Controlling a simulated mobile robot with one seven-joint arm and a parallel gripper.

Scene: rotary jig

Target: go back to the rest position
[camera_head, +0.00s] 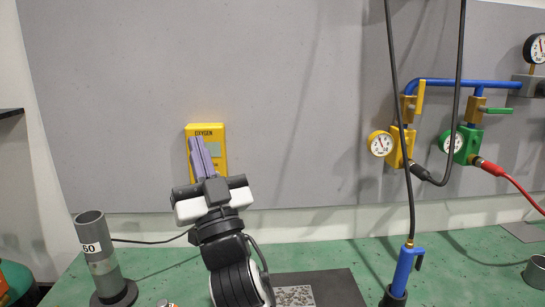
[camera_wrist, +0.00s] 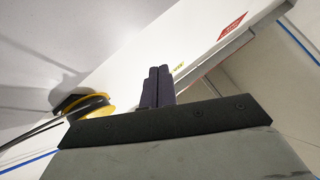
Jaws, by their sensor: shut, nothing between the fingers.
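My gripper (camera_head: 203,160) is raised in the middle-left of the head view, with its purple-grey fingers pointing up in front of a yellow box marked OXYGEN (camera_head: 220,143) on the grey panel. The fingers are together and hold nothing. They hide part of the box; whether they touch it I cannot tell. In the wrist view the closed fingers (camera_wrist: 158,86) show above the dark gripper edge, against a white surface with a red label (camera_wrist: 232,26).
A blue torch (camera_head: 402,268) with a hanging hose stands right of my arm. Yellow (camera_head: 403,145) and green (camera_head: 470,143) valves with gauges hang at right. A dark plate (camera_head: 335,284) lies on the green table (camera_head: 460,262).

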